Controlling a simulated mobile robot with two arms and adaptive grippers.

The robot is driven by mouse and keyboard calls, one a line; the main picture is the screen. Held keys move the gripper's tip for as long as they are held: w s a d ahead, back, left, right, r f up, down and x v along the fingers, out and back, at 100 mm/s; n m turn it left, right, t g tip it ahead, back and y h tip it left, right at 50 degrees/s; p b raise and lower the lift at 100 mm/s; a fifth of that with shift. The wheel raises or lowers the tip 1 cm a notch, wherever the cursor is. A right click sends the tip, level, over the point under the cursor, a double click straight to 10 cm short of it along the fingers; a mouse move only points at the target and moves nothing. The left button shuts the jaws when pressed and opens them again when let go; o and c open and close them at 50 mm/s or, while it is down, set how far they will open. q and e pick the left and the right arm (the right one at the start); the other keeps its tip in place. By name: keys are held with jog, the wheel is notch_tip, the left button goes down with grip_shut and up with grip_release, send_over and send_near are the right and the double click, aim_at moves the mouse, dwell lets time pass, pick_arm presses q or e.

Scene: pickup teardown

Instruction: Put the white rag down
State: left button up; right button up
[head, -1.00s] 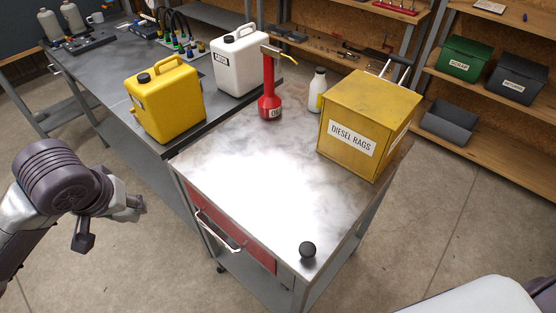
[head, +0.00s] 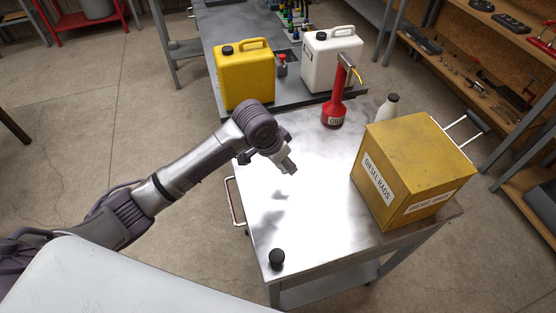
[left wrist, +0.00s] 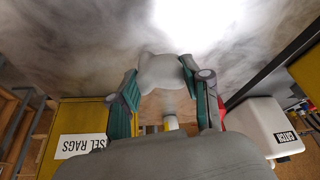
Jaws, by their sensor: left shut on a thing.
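The white rag (left wrist: 161,75) is a pale, crumpled lump between the teal fingers of my left gripper (left wrist: 160,70) in the left wrist view. The fingers are shut on it from both sides. In the head view my left gripper (head: 290,168) is above the bright steel top of the cart (head: 318,235), with a shadow on the metal below it. The rag cannot be made out there. The gap between rag and cart top is hard to judge. My right gripper is in neither view.
A yellow DIESEL RAGS box (head: 415,165) stands on the cart's right side. A red dispenser (head: 334,108) and a white bottle (head: 388,107) stand behind. A black knob (head: 277,257) is at the front corner. Yellow (head: 245,78) and white (head: 330,60) jugs stand on the bench. The cart's middle is clear.

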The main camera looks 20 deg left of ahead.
pick_arm(q)
jog(key=w, duration=0.1)
jog(key=w+a+f, duration=0.2)
jog(key=shift+w+f+p, duration=0.15)
jog(key=shift+w+p, duration=0.05)
jog(key=shift+p, duration=0.1)
jog(key=shift+w+f, duration=0.1)
jog(key=shift+f, duration=0.05)
notch_tip(320, 180, down, 3)
jog(key=shift+a+f+p, duration=0.15)
jog(key=shift+p, duration=0.55)
jog(key=shift+f, duration=0.35)
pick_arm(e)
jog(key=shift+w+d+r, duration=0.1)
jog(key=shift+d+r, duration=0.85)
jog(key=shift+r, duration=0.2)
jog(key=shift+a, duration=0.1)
pick_arm(q)
jog(key=shift+f, duration=0.15)
jog(key=o, duration=1.1)
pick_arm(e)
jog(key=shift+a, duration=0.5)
